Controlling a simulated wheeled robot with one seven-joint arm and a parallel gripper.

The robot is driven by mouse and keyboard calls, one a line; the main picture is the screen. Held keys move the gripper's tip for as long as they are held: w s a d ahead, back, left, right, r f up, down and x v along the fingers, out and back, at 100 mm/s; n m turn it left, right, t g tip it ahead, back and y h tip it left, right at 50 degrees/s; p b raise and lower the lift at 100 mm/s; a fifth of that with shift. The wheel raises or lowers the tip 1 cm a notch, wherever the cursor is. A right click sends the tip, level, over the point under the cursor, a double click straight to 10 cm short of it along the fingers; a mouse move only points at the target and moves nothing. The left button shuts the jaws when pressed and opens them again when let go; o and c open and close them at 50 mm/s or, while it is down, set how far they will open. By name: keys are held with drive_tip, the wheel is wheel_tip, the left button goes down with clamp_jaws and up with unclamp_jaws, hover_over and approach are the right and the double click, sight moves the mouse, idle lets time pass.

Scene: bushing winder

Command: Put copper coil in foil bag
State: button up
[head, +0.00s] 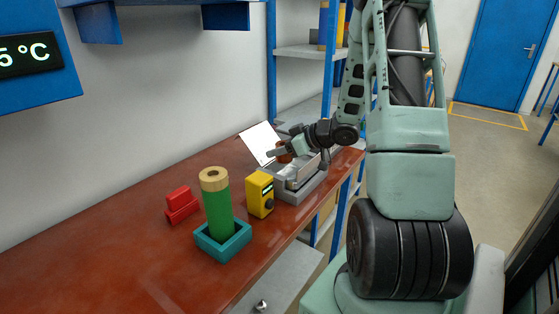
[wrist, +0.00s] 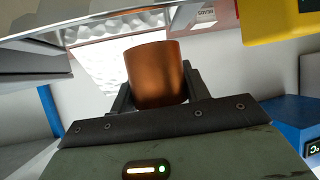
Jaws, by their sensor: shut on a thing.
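My gripper (head: 280,153) is at the far end of the bench, above the back left of a grey tray-like holder. It is shut on the copper coil (wrist: 158,75), a plain copper cylinder between its two fingers in the wrist view. In the head view only a small part of the coil (head: 286,158) shows beside the fingers. A silvery piece (head: 301,172) also lies in the grey holder (head: 293,195). I cannot tell whether the coil touches the bag.
A white panel (head: 259,142) stands tilted behind the holder. A yellow device (head: 260,194) stands just left of it. A green cylinder (head: 217,208) stands in a teal tray (head: 223,243), with a red block (head: 181,204) beside it. The red-brown bench (head: 100,250) is clear at front left.

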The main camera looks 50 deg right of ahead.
sight(279, 162)
drive_tip(key=shift+f, duration=1.65)
drive_tip(key=shift+f, duration=0.1)
drive_tip(key=shift+f+b, duration=0.35)
drive_tip(key=shift+f, duration=0.1)
drive_tip(key=o, duration=1.1)
drive_tip(key=shift+f, duration=0.1)
drive_tip(key=shift+c, duration=0.2)
drive_tip(key=shift+a, duration=0.1)
